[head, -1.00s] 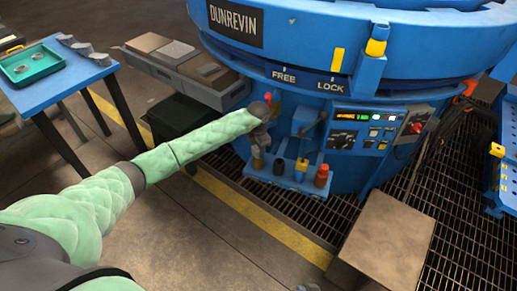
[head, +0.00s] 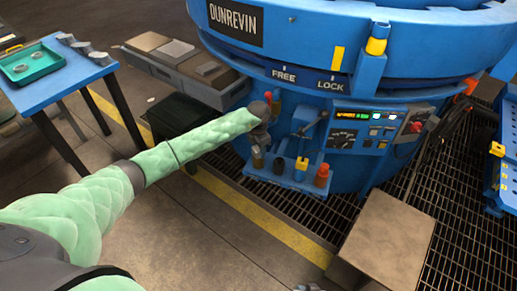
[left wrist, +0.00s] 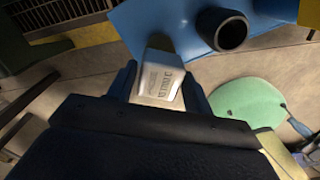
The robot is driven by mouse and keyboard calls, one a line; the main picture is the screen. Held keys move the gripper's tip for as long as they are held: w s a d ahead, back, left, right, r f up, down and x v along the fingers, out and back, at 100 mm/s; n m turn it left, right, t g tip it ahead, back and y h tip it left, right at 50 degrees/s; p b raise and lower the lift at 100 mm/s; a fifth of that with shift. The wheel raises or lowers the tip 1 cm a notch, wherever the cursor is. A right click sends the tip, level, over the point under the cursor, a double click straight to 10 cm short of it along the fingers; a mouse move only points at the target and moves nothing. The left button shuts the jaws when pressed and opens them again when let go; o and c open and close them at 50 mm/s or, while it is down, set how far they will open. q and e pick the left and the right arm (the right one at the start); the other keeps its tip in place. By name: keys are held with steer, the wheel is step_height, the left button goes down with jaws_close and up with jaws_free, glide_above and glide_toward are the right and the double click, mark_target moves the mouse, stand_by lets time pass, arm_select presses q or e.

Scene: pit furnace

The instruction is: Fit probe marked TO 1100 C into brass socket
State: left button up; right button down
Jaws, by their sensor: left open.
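My left gripper (head: 258,142) is open at the front of the blue furnace, just above a small shelf. In the head view, the shelf holds a dark socket (head: 279,165), a yellow-and-blue piece (head: 301,168) and an orange-topped piece (head: 322,175). A grey tip (head: 308,287) at the bottom edge seems to be my right gripper; its jaws are unclear.
The control panel (head: 365,130) is right of the shelf. A brown box (head: 385,240) stands on the grating at the front right. A grey bench (head: 185,68) and a blue table (head: 58,90) with a green tray (head: 28,68) are at the left.

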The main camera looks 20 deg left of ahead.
arm_select(q)
step_height(320, 180, up, 11)
steer(key=p, duration=0.4)
steer(key=shift+f+p, duration=0.2)
steer(key=shift+p, duration=0.15)
stand_by(0.5)
stand_by(0.4)
